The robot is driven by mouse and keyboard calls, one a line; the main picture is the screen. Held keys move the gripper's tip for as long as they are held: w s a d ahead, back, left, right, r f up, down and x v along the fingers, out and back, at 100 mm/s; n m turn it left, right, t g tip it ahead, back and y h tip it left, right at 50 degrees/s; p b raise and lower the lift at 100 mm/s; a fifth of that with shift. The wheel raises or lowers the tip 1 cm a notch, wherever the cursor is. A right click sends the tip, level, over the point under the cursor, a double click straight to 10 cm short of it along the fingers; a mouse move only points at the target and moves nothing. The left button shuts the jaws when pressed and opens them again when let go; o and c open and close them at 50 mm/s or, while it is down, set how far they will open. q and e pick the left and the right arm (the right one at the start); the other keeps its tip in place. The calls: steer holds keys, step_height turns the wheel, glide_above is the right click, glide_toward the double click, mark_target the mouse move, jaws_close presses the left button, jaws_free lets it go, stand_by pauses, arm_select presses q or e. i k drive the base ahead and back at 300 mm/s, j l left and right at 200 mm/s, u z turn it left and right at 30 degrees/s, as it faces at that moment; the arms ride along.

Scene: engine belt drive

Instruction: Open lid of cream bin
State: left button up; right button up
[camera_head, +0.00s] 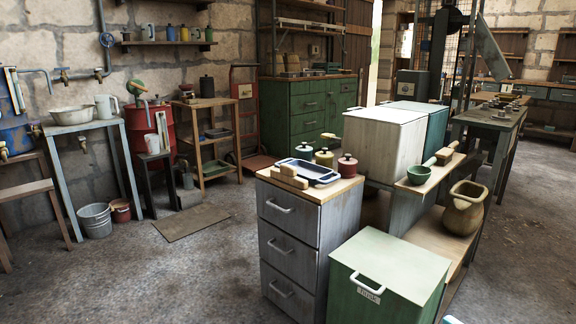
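The cream bin (383,145) is a boxy off-white container with a flat pale lid (386,113). It stands right of the middle, beyond the grey drawer cabinet. Its lid lies flat and looks closed. The inside of the bin is hidden, and its lower front is partly covered by items on the cabinet. Neither of my grippers can be made out in the head view. Only a small pale-blue piece shows at the bottom edge, right of the middle, and I cannot tell what it is.
A teal bin (436,134) stands right behind the cream bin. The grey cabinet (290,242) holds a tray (304,171) and small lidded pots. A green bin (372,302) with a pale lid is in front. A bowl (419,174) and clay jug (463,208) sit right. Floor at left is mostly open.

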mark_target(384, 114)
steer(key=i+j+u, duration=0.35)
steer(key=i+j, duration=0.3)
steer(key=j, duration=0.4)
steer(key=i+j+u, duration=0.4)
steer(key=i+j, duration=0.35)
steer(key=i+l+z, duration=0.1)
steer(key=i+z, duration=0.15)
steer(key=i, duration=0.35)
steer(key=i+z, duration=0.25)
steer(key=i, duration=0.3)
steer(key=i+j+z, duration=0.25)
steer(key=i, duration=0.35)
steer(key=i+j+z, duration=0.2)
steer(key=i, duration=0.4)
steer(key=i+l+z, duration=0.1)
steer(key=i+z, duration=0.65)
steer(key=i+j+z, duration=0.1)
steer(key=i+z, duration=0.15)
steer(key=z, duration=0.15)
steer(key=i+j+z, duration=0.2)
steer(key=z, duration=0.2)
steer(key=i+z, duration=0.3)
steer(key=z, duration=0.2)
steer(key=i+z, duration=0.3)
steer(key=z, duration=0.15)
steer(key=i+j+z, duration=0.2)
steer(key=z, duration=0.3)
steer(key=i+j, duration=0.05)
steer(key=i, duration=0.05)
